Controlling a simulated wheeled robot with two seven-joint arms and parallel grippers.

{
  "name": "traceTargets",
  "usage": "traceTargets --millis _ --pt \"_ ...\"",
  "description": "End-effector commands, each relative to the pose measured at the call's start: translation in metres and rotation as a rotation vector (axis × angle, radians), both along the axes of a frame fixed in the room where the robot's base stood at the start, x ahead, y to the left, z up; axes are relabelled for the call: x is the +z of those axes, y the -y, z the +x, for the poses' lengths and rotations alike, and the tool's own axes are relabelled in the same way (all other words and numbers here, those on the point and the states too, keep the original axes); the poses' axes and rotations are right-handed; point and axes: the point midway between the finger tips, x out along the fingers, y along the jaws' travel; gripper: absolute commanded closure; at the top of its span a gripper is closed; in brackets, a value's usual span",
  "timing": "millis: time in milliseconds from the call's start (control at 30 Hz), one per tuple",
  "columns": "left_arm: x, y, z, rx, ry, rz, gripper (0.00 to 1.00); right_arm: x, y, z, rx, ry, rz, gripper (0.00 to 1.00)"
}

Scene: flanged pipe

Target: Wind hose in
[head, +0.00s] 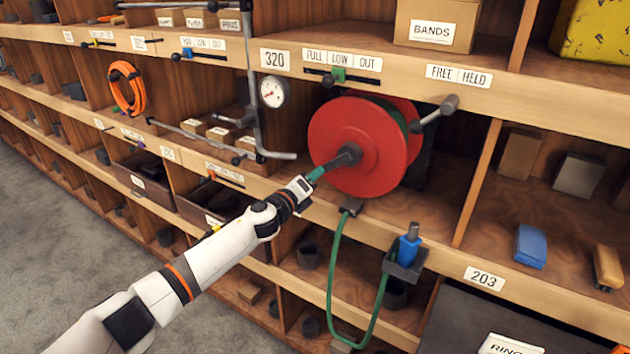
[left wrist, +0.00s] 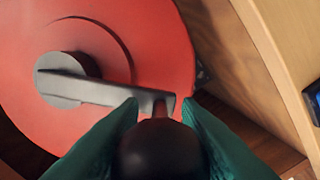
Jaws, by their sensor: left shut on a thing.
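The red hose reel (head: 340,130) stands in the bay marked 320, with a dark grey crank (head: 348,156) on its face. In the left wrist view the crank arm (left wrist: 105,90) runs from the hub to a dark round knob (left wrist: 160,152). My left gripper (head: 317,174) is shut on this knob, with its green fingers on either side. The green hose (head: 332,262) hangs in a loop from a small guide (head: 351,206) below the reel. It rises to a blue nozzle (head: 409,243) in a dark holder (head: 404,264). My right gripper is not in view.
A grey lever (head: 436,113) sits under the FREE/HELD label (head: 458,75). A green slider (head: 338,75) is by the FULL/LOW/OUT label. A round gauge (head: 272,92) and grey pipe (head: 257,130) stand left of the reel. Shelf dividers flank the bay.

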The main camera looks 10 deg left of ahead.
Motion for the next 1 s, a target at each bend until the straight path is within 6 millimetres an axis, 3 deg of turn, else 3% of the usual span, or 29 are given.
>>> traceTargets --millis 567,600,700,1000 --pt "0.0026 -0.0023 0.0010 0.000 0.015 0.036 1.00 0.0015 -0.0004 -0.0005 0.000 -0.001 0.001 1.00" --pt "0.0026 -0.0023 0.0010 0.000 0.015 0.035 0.68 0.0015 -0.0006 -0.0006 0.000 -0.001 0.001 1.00" --pt "0.0027 -0.0023 0.0009 0.000 0.015 0.035 0.52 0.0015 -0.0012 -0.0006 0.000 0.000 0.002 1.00" --pt "0.0029 -0.0023 0.0004 0.000 0.014 0.034 0.49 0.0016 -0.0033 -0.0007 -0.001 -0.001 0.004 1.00"
